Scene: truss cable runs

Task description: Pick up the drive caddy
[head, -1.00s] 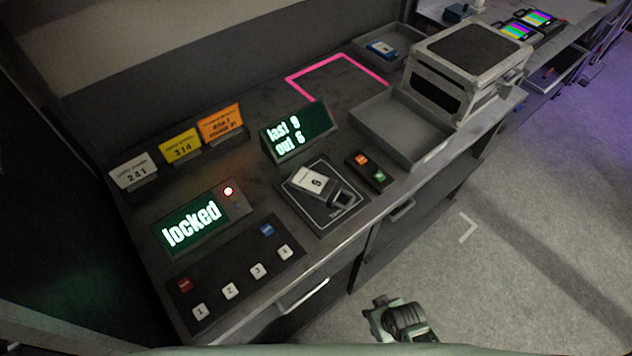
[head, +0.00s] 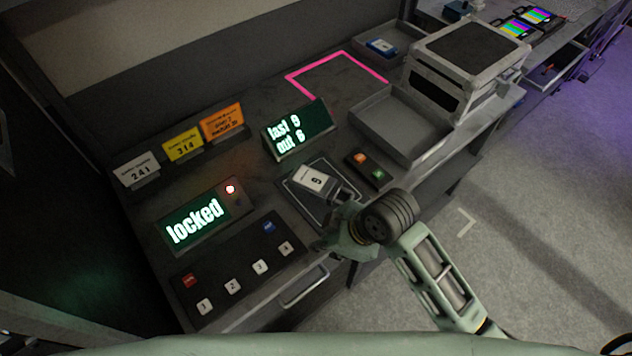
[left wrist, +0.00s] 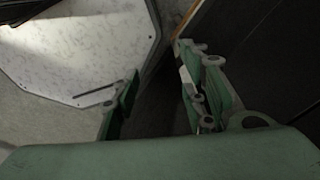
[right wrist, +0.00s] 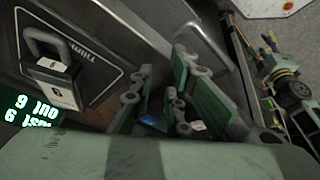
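The drive caddy (head: 313,180) has a white label with one digit and a dark handle. It lies on a dark outlined pad (head: 296,197) on the bench. In the right wrist view, the caddy (right wrist: 57,88) is at the upper left, its handle loop beside the label. My right gripper (head: 342,240) is at the bench's front edge, just in front of the pad. In the right wrist view, its fingers (right wrist: 160,72) are apart and empty, to the side of the caddy. My left gripper (left wrist: 160,75) is open and empty, away from the caddy; the head view does not show it.
A two-button box (head: 369,168), an empty grey tray (head: 400,125) and a large case (head: 467,68) are to the right.

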